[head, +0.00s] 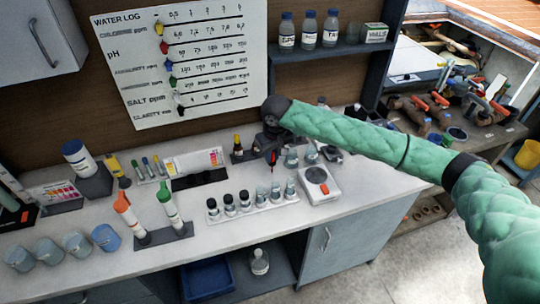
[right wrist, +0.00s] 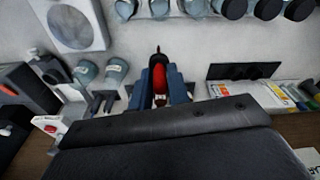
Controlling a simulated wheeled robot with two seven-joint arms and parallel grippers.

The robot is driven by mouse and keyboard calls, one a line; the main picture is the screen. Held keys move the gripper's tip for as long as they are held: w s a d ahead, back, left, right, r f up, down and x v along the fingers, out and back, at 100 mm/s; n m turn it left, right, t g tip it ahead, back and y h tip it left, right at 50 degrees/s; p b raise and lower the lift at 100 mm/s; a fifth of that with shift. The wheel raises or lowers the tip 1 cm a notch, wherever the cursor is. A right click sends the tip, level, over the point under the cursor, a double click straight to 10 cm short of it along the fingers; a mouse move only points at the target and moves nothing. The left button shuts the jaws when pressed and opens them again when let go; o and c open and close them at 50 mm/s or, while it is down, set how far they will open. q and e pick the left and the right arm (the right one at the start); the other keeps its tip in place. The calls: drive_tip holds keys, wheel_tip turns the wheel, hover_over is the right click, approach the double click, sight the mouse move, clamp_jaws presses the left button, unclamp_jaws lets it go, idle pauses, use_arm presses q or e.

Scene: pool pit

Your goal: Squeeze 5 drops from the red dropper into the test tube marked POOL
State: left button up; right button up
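My right gripper (head: 272,148) is over the back middle of the counter, pointing down. It is shut on the red dropper (right wrist: 160,78), which shows between the two fingers in the right wrist view with its dark tip beyond them. In the head view only a little red of the dropper (head: 273,157) shows. A front rack (head: 252,208) holds several small vessels, dark-capped at left and clear at right. Other clear vessels with pale labels (head: 291,158) stand just right of the gripper. I cannot read POOL on any of them. My left gripper is not in view.
A white scale (head: 319,184) stands right of the front rack. The counter's front strip is clear.

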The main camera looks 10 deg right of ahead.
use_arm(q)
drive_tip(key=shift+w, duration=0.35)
use_arm(e)
drive_tip(key=shift+r, duration=0.7)
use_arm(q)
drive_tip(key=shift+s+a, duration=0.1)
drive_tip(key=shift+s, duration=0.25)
